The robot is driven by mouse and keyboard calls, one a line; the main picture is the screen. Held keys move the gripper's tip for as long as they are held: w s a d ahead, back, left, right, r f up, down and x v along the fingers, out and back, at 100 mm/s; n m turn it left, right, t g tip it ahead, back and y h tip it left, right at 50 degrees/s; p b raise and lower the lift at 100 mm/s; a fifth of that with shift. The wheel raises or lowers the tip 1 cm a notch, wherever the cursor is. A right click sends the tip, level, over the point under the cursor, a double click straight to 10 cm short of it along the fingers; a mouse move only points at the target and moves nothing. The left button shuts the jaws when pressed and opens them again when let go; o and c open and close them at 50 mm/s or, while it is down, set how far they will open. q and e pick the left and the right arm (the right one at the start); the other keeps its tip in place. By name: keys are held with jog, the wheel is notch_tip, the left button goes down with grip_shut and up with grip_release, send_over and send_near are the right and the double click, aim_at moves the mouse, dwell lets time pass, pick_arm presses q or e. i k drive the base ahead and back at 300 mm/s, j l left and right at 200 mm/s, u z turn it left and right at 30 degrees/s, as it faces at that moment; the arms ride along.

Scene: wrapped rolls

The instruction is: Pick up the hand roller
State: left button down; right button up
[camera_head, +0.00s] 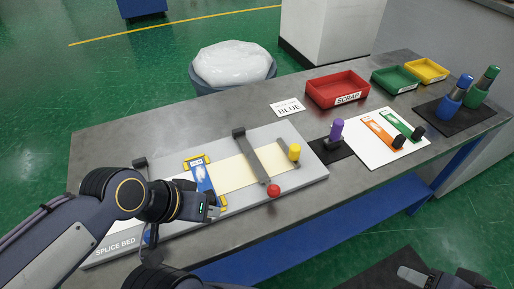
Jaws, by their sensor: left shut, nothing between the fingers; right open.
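A tool with an upright purple handle (337,128) stands on a small black mat (345,149), right of the splice bed; it looks like the hand roller, but its lower part is too small to make out. My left gripper (214,211) is shut and empty over the left-middle of the grey splice bed (310,172), beside a blue-and-white strip (204,182). It is well to the left of the purple-handled tool. My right gripper (416,275) is open at the bottom right, in front of the table and apart from everything on it; only part of it shows.
The splice bed carries a dark bar with a red knob (274,190) and a yellow knob (294,152). A white sheet (372,153) holds orange and green tools. Red (319,101), green and yellow trays and two bottles stand farther right. A "BLUE" card (287,107) lies behind the bed.

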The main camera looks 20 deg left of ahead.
aim_at(334, 142)
jog(key=k+l+u, duration=0.1)
jog(key=k+l, duration=0.15)
jog(key=i+l+u, duration=0.1)
jog(key=i+l, duration=0.15)
jog(key=l, duration=0.15)
jog(key=i+l, duration=0.3)
jog(key=i+l+u, duration=0.15)
jog(key=l, duration=0.35)
jog(key=i+l+u, duration=0.1)
jog(key=i+l, duration=0.2)
jog(key=l, duration=0.1)
